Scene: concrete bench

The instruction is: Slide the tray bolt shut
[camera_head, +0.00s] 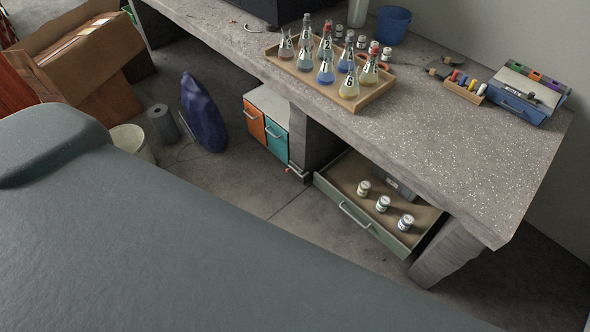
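A shallow tray-like drawer (328,186) with a greenish front and a bar handle (355,215) stands pulled out under the right part of the bench. Several small white jars (383,203) and a dark grey box (396,185) are in it. A small metal fitting (297,170) with a reddish end is at the foot of the bench support, left of the drawer. It may be the bolt, but it is too small to tell its position. Neither of my grippers is in view.
The concrete bench (470,150) carries a wooden tray (372,98) of numbered flasks, a blue bucket (393,25) and a blue toolbox (522,97). Orange and teal drawers (265,130) are below. A dark blue bag (202,115) and cardboard boxes (80,60) stand left.

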